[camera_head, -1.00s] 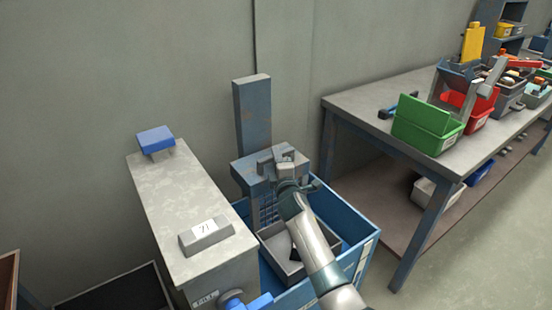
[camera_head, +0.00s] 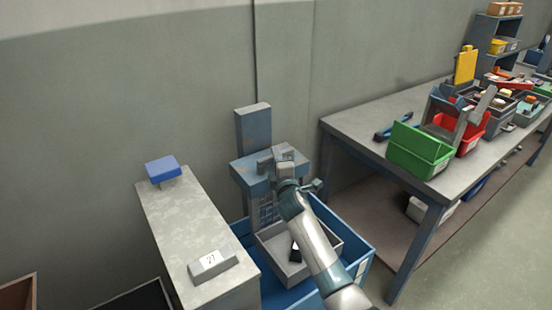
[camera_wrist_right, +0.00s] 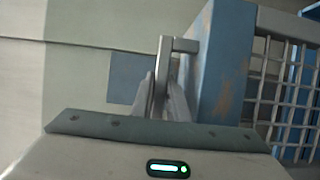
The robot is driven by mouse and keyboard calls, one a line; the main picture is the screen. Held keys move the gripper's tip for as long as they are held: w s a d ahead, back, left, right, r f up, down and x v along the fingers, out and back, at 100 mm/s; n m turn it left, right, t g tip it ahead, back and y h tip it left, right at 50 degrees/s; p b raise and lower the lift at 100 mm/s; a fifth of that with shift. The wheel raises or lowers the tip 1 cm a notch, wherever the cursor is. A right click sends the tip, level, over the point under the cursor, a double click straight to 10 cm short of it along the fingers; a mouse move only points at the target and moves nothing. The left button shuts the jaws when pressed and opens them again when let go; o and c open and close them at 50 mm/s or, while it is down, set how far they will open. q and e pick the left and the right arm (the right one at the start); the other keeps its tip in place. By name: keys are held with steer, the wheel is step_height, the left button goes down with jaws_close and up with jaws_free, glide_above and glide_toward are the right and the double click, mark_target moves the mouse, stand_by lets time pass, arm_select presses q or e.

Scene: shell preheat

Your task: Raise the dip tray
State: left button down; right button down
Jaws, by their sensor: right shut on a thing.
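The grey dip tray (camera_head: 270,256) shows in the head view, within the outline of the blue bin (camera_head: 361,262). A small black object (camera_head: 295,251) shows at it, partly covered by my right arm. Behind it, a worn blue block (camera_head: 245,174) with a grid (camera_head: 265,211) below it sits against an upright blue column (camera_head: 254,128). My right gripper (camera_head: 282,157) is at the top of the block. In the right wrist view, its fingers (camera_wrist_right: 160,97) are shut on a grey bar handle (camera_wrist_right: 181,45) beside the blue block. My left gripper is not in view.
A grey counter (camera_head: 180,225) with a blue pad (camera_head: 162,168) and a label block marked 27 (camera_head: 212,265) stands close at the left. At the right is a workbench (camera_head: 360,118) with green and red bins. A wall is behind.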

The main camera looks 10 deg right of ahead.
arm_select(q)
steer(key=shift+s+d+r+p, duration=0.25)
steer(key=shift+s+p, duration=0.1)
steer(key=shift+p, duration=0.2)
arm_select(e)
steer(key=shift+r, duration=1.15)
steer(key=shift+w+r, duration=0.1)
steer(key=c, duration=1.7)
jaws_free()
steer(key=shift+f, duration=0.25)
